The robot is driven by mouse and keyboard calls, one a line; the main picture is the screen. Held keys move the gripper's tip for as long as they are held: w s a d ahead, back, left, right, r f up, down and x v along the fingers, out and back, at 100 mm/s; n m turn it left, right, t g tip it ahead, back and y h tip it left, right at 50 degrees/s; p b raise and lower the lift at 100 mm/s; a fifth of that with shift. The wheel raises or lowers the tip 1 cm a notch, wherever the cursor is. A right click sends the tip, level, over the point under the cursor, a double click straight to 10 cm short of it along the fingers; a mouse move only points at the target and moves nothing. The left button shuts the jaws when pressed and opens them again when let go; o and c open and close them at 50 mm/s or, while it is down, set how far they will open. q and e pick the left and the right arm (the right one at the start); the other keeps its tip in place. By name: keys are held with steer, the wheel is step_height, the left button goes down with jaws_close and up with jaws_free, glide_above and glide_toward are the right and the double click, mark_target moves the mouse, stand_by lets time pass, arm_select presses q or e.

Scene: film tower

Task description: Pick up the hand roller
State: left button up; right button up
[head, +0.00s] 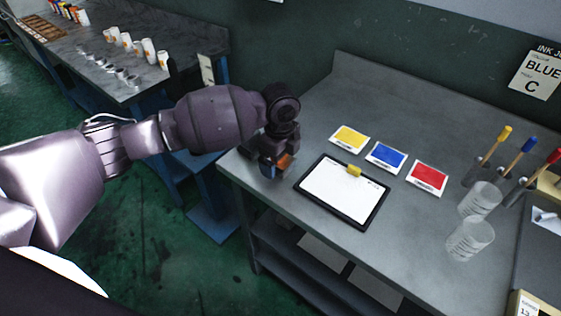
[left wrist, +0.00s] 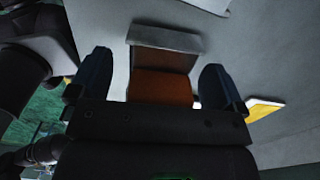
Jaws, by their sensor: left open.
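The hand roller is largely hidden by my left gripper in the head view, where a small orange part (head: 284,161) shows at the table's near left corner. In the left wrist view, what looks like the hand roller (left wrist: 160,86) is an orange-brown block with a grey part beyond it. My left gripper (head: 275,162) is over that corner, pointing down. Its two blue-grey fingers are open, one on each side of the orange block in the left wrist view (left wrist: 155,72). Gaps show beside the block; contact cannot be made out. My right gripper is not in view.
A black-framed white board (head: 335,195) with a yellow clip lies right of the gripper. Yellow (head: 350,138), blue (head: 386,157) and red (head: 428,177) cards lie behind it. Clear cups (head: 470,240) and tools in holders stand at the right. Another table (head: 150,75) with cups is back left.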

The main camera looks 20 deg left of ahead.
arm_select(q)
steer(key=shift+f, duration=0.3)
steer(key=shift+r, duration=0.1)
steer(key=c, duration=1.1)
steer(key=shift+o, duration=0.2)
